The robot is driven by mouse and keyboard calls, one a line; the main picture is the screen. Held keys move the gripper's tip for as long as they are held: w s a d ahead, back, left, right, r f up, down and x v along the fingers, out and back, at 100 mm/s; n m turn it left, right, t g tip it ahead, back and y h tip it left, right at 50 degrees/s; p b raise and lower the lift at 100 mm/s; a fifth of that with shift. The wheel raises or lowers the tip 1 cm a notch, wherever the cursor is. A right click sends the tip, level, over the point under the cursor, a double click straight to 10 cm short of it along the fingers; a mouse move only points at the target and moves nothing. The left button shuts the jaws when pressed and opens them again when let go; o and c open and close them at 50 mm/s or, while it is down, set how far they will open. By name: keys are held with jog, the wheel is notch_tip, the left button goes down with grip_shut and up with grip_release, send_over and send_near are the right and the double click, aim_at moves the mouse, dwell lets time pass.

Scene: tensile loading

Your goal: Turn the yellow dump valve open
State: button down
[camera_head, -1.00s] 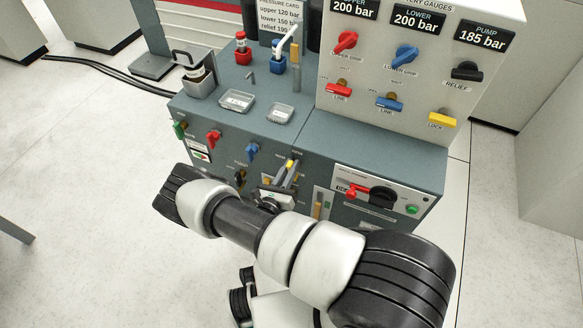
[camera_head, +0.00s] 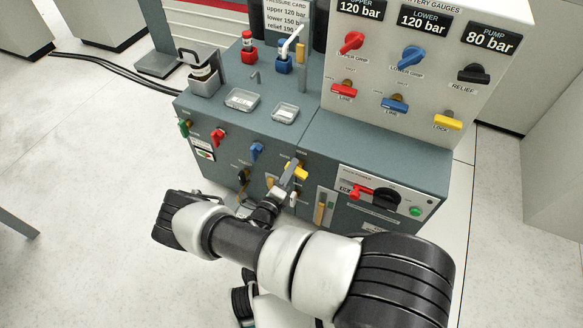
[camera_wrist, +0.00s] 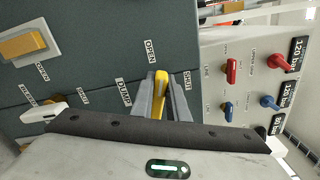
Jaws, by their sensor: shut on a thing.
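The yellow dump valve handle (camera_head: 298,170) is on the front of the grey-green cabinet, left of the pump panel. My gripper (camera_head: 291,174) is shut on it, coming from below and in front. In the wrist view the yellow handle (camera_wrist: 160,90) sits between the two grey fingers of my gripper (camera_wrist: 161,98), by the word DUMP. There the handle's end points up the picture, roughly toward the OPEN mark (camera_wrist: 150,51); the SHUT mark (camera_wrist: 187,83) lies to its right. The fingers hide part of the handle's base.
The gauges read upper 120 (camera_head: 360,8), lower 120 (camera_head: 424,19) and pump 80 bar (camera_head: 492,38). A blue knob (camera_head: 257,151) and a red knob (camera_head: 217,136) are left of the valve.

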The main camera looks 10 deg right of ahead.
jog(key=shift+f+n, duration=0.2)
jog(key=shift+n, duration=0.75)
jog(key=shift+f+n, duration=0.15)
jog(key=shift+n, duration=0.8)
jog(key=c, duration=1.7)
grip_release()
notch_tip(320, 180, up, 10)
jog(key=p, duration=0.3)
jog(key=shift+p, duration=0.35)
